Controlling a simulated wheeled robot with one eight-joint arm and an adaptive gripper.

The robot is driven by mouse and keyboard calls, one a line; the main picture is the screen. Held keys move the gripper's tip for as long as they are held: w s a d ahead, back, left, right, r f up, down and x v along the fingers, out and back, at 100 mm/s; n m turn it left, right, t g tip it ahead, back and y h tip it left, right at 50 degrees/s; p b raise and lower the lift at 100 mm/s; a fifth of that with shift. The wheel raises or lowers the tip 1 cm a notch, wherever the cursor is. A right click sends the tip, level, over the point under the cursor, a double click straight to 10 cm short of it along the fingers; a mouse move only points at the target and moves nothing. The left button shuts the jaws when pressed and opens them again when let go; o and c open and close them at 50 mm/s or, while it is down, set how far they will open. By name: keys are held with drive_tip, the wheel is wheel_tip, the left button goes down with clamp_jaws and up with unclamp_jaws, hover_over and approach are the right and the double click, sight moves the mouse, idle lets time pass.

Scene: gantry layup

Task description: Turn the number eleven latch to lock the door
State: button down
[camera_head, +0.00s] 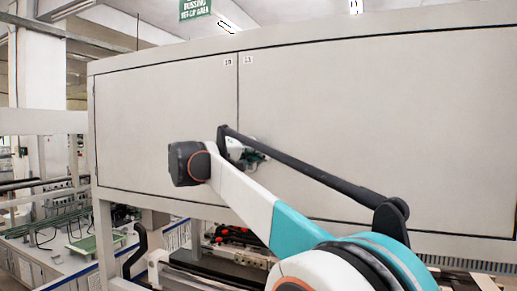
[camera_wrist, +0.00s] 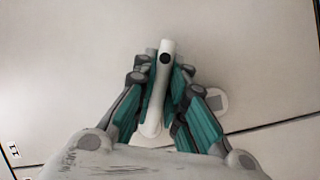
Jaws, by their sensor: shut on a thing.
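The latch (camera_wrist: 153,116) is a pale grey lever handle with a dark round spot near its end. In the wrist view it lies between the teal fingers of my gripper (camera_wrist: 166,86), which is shut on it. A small "11" label (camera_wrist: 14,150) shows at the lower left of the wrist view. In the head view my gripper (camera_head: 247,155) is at the front of the pale door panel (camera_head: 380,120), close to the vertical seam. The latch is mostly hidden there by my arm.
A second door panel (camera_head: 160,105) stands left of the seam, with small labels at the top. A pale round plate (camera_wrist: 216,99) sits beside the latch. Below the panels are a frame and machinery. Benches with equipment (camera_head: 60,225) stand at the left.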

drive_tip(key=c, duration=1.9)
unclamp_jaws()
drive_tip(key=shift+w+d, duration=0.1)
drive_tip(key=v, duration=1.2)
drive_tip(key=shift+f, duration=0.1)
